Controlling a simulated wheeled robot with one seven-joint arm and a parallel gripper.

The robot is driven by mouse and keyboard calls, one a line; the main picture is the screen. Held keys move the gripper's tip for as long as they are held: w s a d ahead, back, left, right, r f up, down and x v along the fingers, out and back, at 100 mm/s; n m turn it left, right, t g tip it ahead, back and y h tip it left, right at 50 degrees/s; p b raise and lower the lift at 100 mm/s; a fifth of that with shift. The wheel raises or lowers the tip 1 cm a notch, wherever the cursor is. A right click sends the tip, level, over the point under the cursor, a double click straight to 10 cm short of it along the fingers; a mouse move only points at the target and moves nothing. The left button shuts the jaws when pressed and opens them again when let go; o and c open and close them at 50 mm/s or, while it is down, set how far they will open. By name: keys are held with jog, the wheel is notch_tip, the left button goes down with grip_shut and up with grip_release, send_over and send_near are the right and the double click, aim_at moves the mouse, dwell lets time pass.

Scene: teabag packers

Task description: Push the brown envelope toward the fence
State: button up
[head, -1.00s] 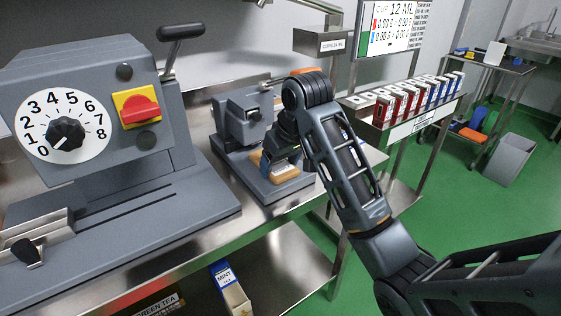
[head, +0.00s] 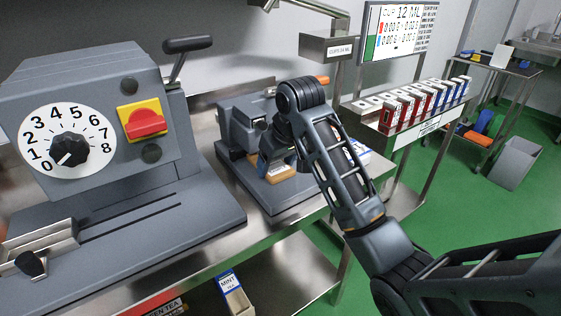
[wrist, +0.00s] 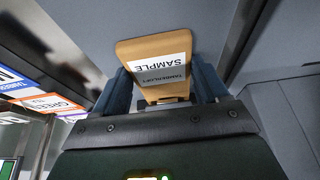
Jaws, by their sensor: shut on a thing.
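The brown envelope (wrist: 156,47) with a white SAMPLE label shows in the wrist view, between the two blue fingers of my gripper (wrist: 158,95). Its near end is hidden by the gripper body. In the head view the envelope (head: 280,173) lies low over the grey base of the small machine (head: 248,122), and my gripper (head: 277,160) is over it, shut on it. My wrist and arm cover part of it. I cannot tell for certain which part of the small machine is the fence.
A large grey machine with a dial (head: 68,148) stands on the steel bench (head: 190,262) at left. Red and blue boxes (head: 410,103) stand in a row on a rack at right. A mint box (head: 234,295) is on the lower shelf.

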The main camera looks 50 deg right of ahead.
jog(key=shift+w+d, duration=0.1)
jog(key=shift+w, duration=0.25)
jog(key=o, duration=1.1)
jog(key=shift+c, duration=0.2)
jog(key=p+v, duration=0.1)
jog(key=v, duration=0.5)
jog(key=shift+r, duration=0.2)
jog(key=shift+s+r+p, duration=0.35)
jog(key=shift+r+p, duration=0.3)
jog(key=shift+p, duration=0.4)
jog(key=shift+s, duration=0.1)
